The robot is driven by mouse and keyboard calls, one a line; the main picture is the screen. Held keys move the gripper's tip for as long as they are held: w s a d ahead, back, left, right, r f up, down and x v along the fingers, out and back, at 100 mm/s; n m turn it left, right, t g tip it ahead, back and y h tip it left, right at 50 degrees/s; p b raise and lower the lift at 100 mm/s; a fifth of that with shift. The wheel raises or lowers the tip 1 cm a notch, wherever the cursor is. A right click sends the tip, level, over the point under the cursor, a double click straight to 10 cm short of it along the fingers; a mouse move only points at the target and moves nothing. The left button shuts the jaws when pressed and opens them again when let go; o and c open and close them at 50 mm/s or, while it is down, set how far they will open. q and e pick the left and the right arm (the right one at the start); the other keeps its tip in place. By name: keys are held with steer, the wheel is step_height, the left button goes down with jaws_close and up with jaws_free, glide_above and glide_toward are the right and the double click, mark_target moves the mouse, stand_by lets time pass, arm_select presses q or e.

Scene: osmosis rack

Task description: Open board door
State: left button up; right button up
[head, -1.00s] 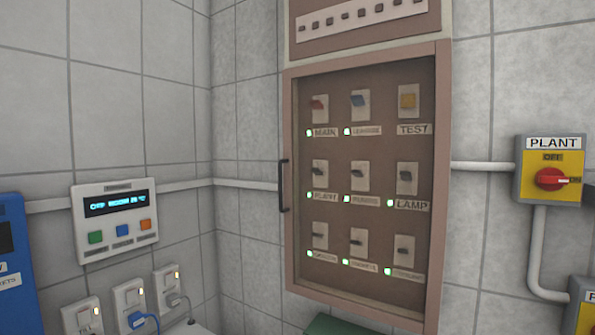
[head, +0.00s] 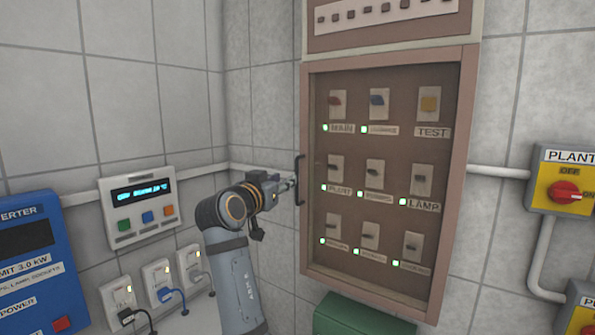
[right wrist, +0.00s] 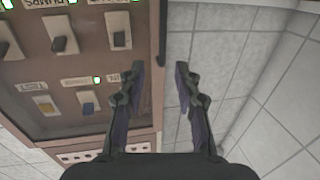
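The board door (head: 311,230) is a brown frame with a clear pane over rows of switches, and it looks closed. Its dark vertical handle (head: 299,180) is on the left edge. My right gripper (head: 291,183) is at the handle, coming from the left. In the right wrist view, upside down, my right gripper (right wrist: 160,68) has its two fingers apart. The handle (right wrist: 162,35) lines up with the gap between the fingertips; I cannot tell if it touches either finger. My left gripper is not in view.
A white control box (head: 140,208) and sockets are on the left wall, with a blue inverter (head: 30,255) further left. A yellow plant switch (head: 565,185) is right of the board. A green box (head: 360,315) is below the board.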

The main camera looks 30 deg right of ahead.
mark_target(296, 172)
steer(key=p+x, duration=0.5)
steer(key=x, duration=0.5)
steer(key=shift+w+p, duration=0.15)
steer(key=shift+p, duration=0.25)
steer(key=shift+w+d+f, duration=0.1)
steer(key=shift+w+d, duration=0.1)
jaws_close()
